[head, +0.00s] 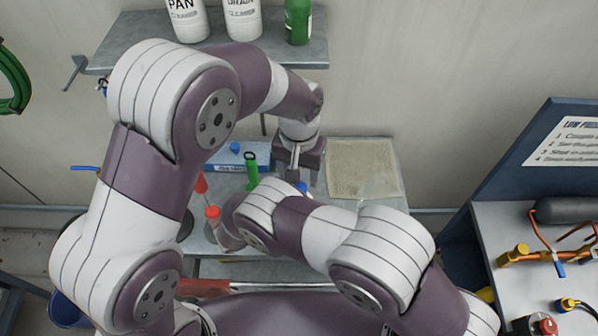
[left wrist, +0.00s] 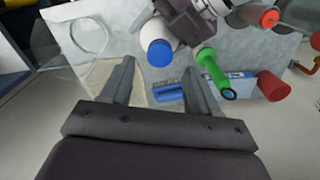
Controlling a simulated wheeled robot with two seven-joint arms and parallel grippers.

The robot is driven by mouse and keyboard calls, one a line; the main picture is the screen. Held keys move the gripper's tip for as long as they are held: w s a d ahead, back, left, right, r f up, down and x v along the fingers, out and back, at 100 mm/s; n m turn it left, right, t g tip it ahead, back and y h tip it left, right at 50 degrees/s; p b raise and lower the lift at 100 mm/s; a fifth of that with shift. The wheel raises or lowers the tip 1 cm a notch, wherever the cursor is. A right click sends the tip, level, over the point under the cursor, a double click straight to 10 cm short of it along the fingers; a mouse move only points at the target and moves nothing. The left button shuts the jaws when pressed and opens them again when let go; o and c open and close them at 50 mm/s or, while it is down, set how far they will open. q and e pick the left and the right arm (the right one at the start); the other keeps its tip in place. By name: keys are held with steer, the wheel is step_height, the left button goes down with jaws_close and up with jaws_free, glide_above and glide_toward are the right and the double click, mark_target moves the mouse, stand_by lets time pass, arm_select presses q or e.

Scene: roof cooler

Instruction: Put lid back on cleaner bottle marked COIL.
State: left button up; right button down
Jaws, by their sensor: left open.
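A white bottle with a blue top (left wrist: 160,52) stands on the grey bench in the left wrist view. In the head view only a bit of blue (head: 302,187) shows, behind my right arm. Its label is not readable, so I cannot tell whether it is marked COIL. My left gripper (head: 295,172) points down over the bench, open and empty; in its wrist view the fingers (left wrist: 159,68) are spread, with the bottle beyond them. A dark part of my right arm, perhaps its gripper (left wrist: 185,20), is against or beside the bottle; its fingers are hidden.
A green tool with a ring (left wrist: 213,72), a blue brush (left wrist: 168,94) and a red cup-like piece (left wrist: 272,86) lie near the bottle. A tan pad (head: 362,168) is at the right. Bottles marked PAN (head: 187,18) and DRAIN (head: 242,18) and a green bottle (head: 298,20) stand on the shelf.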

arm_select(q)
step_height(320, 180, up, 4)
steer(key=n, duration=0.3)
steer(key=shift+f+n, duration=0.25)
steer(key=shift+n, duration=0.05)
steer(key=shift+c, duration=0.3)
steer(key=shift+f, duration=4.05)
jaws_close()
steer(key=shift+o, duration=0.7)
jaws_free()
